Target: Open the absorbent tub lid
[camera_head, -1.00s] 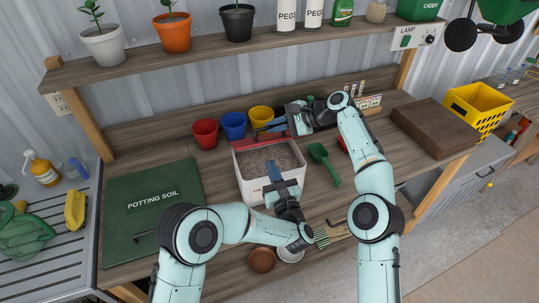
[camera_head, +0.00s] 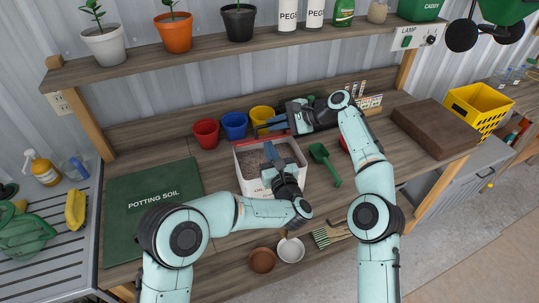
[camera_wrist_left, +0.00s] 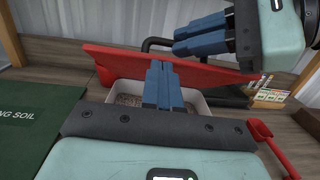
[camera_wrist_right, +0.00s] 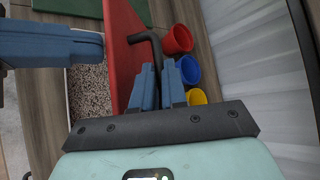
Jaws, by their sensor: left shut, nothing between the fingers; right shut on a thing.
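The absorbent tub (camera_head: 287,185) is a white box of grey granules on the bench. Its red lid (camera_wrist_left: 130,68) stands raised along the tub's back side, and the granules show below it. The lid also shows in the right wrist view (camera_wrist_right: 119,50). My right gripper (camera_wrist_right: 158,75) is shut on the lid's black bar handle (camera_wrist_right: 152,40), behind the tub in the head view. My left gripper (camera_head: 272,155) is shut and empty. Its blue fingers (camera_wrist_left: 161,75) are over the tub opening, in front of the lid; I cannot tell whether they touch it.
Red (camera_head: 206,133), blue (camera_head: 234,125) and yellow (camera_head: 261,115) pots stand behind the tub. A green trowel (camera_head: 325,165) lies to its right. Bowls (camera_head: 290,250) and a hand fork (camera_head: 322,238) lie in front.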

